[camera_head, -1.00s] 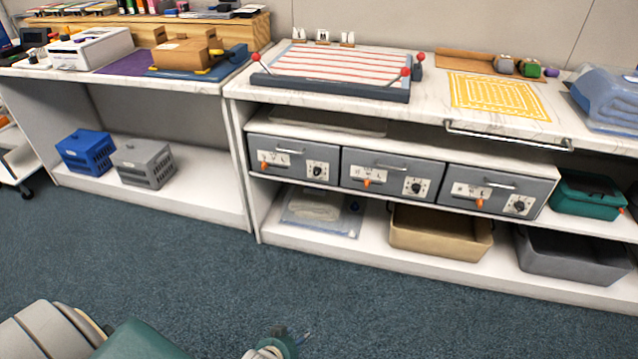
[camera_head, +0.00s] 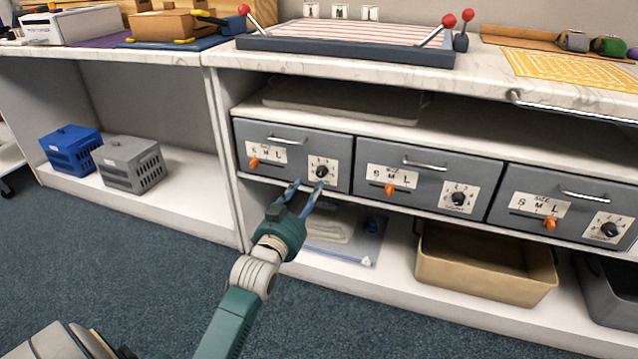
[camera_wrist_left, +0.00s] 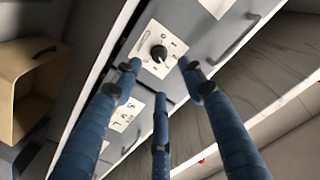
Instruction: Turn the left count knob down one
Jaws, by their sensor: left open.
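The left count knob (camera_head: 322,172) is a black dial on a white numbered plate at the right side of the left grey drawer (camera_head: 268,162). My left gripper (camera_head: 306,186), with blue fingers, is open and empty in front of this drawer, just below and left of the knob in the head view. In the left wrist view, a black knob (camera_wrist_left: 158,53) on its plate shows just beyond the open fingers (camera_wrist_left: 160,76). A gap seems to remain between fingers and knob. The knob's exact setting is too small to read. My right gripper is not in view.
An orange size slider (camera_head: 254,163) is on the same drawer, with a handle (camera_head: 287,139) above. The middle (camera_head: 425,185) and right drawers (camera_head: 565,215) carry similar controls. Below are a bagged cloth (camera_head: 345,238) and a tan bin (camera_head: 485,270). The marble counter edge overhangs above.

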